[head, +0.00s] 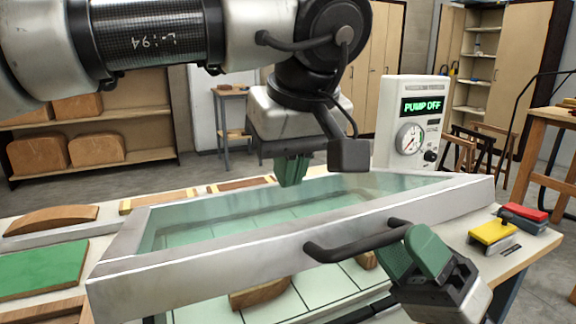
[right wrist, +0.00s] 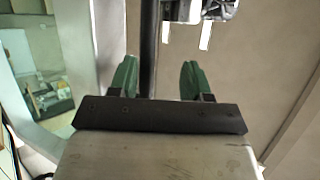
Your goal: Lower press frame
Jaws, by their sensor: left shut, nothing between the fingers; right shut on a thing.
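The press frame (head: 215,262) is a grey metal frame with a clear greenish membrane. It stands tilted, its front edge raised above the press bed (head: 310,297). A dark bar handle (head: 345,246) is on its front side. My right gripper (head: 412,250) has its green fingers around the right part of this handle and is shut on it. In the right wrist view the dark handle bar (right wrist: 148,50) runs up beside the left green finger. My left gripper (head: 291,170) is shut and empty, pointing down above the far part of the frame. Curved wooden pieces (head: 258,295) lie under the frame.
A pump unit (head: 411,125) behind the frame reads "PUMP OFF". Yellow (head: 493,232) and red (head: 524,212) pedals or switches sit on the right table corner. A green board (head: 40,268) and a curved wooden piece (head: 50,219) lie at left.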

